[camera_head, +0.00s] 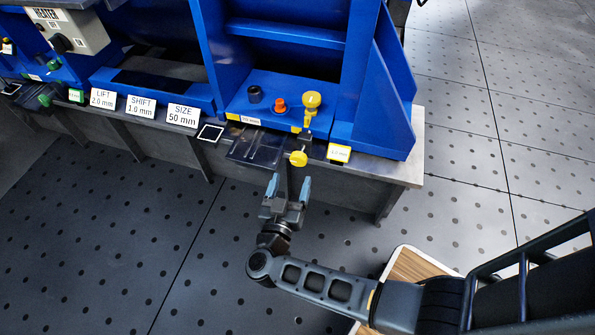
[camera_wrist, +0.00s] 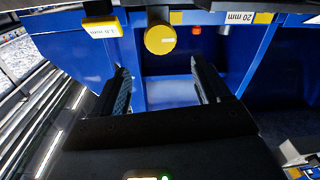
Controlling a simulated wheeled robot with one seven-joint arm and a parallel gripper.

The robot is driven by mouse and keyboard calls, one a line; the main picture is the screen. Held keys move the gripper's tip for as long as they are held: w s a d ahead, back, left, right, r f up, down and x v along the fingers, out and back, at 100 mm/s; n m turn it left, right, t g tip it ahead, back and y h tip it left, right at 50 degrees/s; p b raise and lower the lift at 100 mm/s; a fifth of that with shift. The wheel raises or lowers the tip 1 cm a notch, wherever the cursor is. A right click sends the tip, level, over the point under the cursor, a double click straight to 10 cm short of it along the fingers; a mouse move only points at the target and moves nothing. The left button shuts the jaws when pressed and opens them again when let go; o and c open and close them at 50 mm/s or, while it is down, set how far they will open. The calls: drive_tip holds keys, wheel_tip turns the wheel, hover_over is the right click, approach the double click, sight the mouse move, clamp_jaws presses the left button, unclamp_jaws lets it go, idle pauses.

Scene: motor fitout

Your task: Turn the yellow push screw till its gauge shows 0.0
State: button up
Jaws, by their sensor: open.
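The yellow push screw shows as a round yellow knob (camera_head: 298,158) at the front edge of the blue machine. In the wrist view the knob (camera_wrist: 160,39) is near the top, just beyond and between the fingers. Its yellow-framed gauge (camera_head: 339,152) is to the right of the knob; it also shows upside down in the wrist view (camera_wrist: 103,30). Its figures are too small to read surely. My gripper (camera_head: 290,186) is open and empty, in front of and below the knob, apart from it. The wrist view shows both fingers (camera_wrist: 160,76) with a clear gap.
A taller yellow knob (camera_head: 312,101), an orange knob (camera_head: 280,105) and a black knob (camera_head: 255,94) stand on the blue block behind. Floor in front is free.

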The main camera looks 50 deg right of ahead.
sight(298, 162)
drive_tip(key=shift+g, duration=0.5)
drive_tip(key=x, duration=0.2)
drive_tip(key=b+x, duration=0.1)
drive_tip(key=x, duration=0.2)
drive_tip(key=f+b+x, duration=0.1)
drive_tip(key=x, duration=0.2)
drive_tip(key=shift+w+d, duration=0.15)
drive_tip(key=shift+w, duration=0.15)
drive_tip(key=c, duration=1)
